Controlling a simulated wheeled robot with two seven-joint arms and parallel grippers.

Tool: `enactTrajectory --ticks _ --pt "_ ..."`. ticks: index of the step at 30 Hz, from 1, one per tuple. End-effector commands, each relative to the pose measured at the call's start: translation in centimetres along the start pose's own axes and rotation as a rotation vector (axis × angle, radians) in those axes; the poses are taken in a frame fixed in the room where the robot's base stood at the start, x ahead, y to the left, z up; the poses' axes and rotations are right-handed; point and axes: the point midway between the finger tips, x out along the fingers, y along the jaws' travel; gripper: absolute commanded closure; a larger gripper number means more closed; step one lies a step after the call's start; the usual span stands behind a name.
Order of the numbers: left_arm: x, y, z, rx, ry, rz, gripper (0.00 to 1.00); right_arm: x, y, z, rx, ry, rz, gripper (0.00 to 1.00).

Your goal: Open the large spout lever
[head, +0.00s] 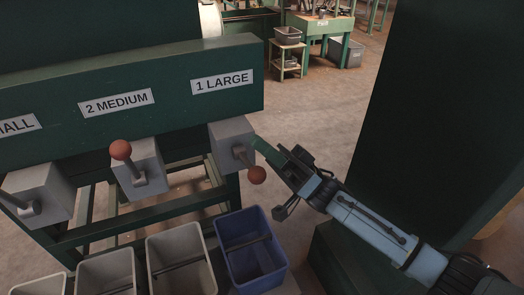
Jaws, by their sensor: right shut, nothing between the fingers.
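The large spout (226,134) is a grey block under the "1 LARGE" label (222,82) on the green hopper front. Its lever (246,162) is a short metal rod with an orange-red ball (257,175) at its end, slanting down and to the right. My right gripper (262,146) is shut and empty, with its green-looking fingertips at the right side of the spout, above the ball. I cannot tell whether the fingertips touch the spout or the lever. My left gripper is not in view.
The medium spout (146,172) has its lever ball (121,150) pointing up. A blue bin (219,257) and several grey bins stand below. A large dark green panel (440,110) rises at the right.

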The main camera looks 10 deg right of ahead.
Motion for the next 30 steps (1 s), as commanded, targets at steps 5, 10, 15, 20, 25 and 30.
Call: enactTrajectory --ticks 5,10,15,20,25,30 --pt "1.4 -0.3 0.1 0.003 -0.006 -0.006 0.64 -2.2 -0.1 -0.6 -0.001 -0.002 0.008 1.00" --pt "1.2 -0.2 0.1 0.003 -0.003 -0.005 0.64 -6.1 -0.2 -0.6 -0.001 0.000 0.006 1.00" --pt "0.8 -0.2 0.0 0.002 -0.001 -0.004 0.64 -8.6 -0.3 -0.6 -0.001 0.001 0.003 1.00" --pt "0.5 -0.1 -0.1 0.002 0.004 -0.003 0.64 -9.5 -0.4 -0.7 -0.002 0.001 0.001 1.00" --pt "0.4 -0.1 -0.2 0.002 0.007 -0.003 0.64 -9.6 -0.5 -0.7 -0.002 0.001 0.001 1.00" --pt "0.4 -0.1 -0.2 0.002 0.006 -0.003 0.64 -9.6 -0.4 -0.7 -0.002 0.001 0.001 1.00"
